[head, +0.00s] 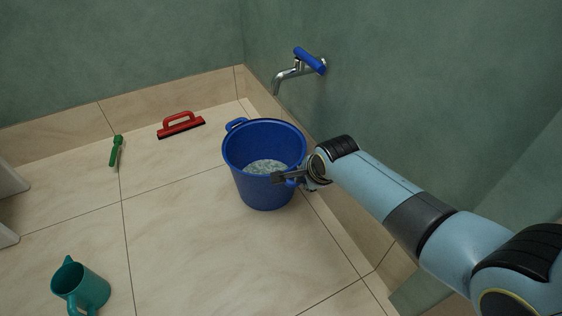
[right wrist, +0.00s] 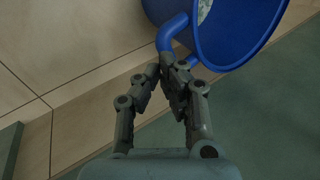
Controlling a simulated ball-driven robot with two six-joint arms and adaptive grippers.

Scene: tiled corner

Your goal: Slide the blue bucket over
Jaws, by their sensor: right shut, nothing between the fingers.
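The blue bucket (head: 262,190) stands upright on the tiled floor near the right wall, with whitish, speckled contents inside. One side handle shows at its far left rim. My left gripper is not in view.
A tap (head: 290,74) with a blue lever sticks out of the right wall above the bucket. A red-handled squeegee (head: 181,127) and a green brush (head: 116,152) lie behind left. A teal jug (head: 88,291) stands front left. Floor left of the bucket is clear.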

